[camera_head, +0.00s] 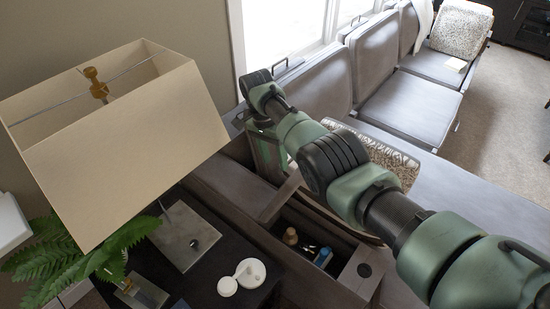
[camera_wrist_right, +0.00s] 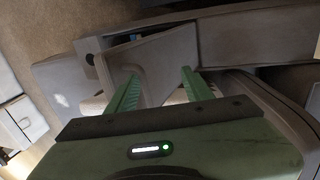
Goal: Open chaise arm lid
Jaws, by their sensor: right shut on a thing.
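The chaise arm (camera_head: 330,283) is a dark grey-brown box, and its compartment is uncovered at the near end. A brown round-topped item (camera_head: 290,236) and a blue item (camera_head: 323,257) lie inside. My left gripper is not in view.
A cream lampshade (camera_head: 125,150), a fern (camera_head: 70,255) and a dark side table (camera_head: 215,285) with white round items (camera_head: 241,276) stand close on the left. A patterned cushion (camera_head: 385,155) lies behind my right arm. Grey seats (camera_head: 405,105) extend to the back right.

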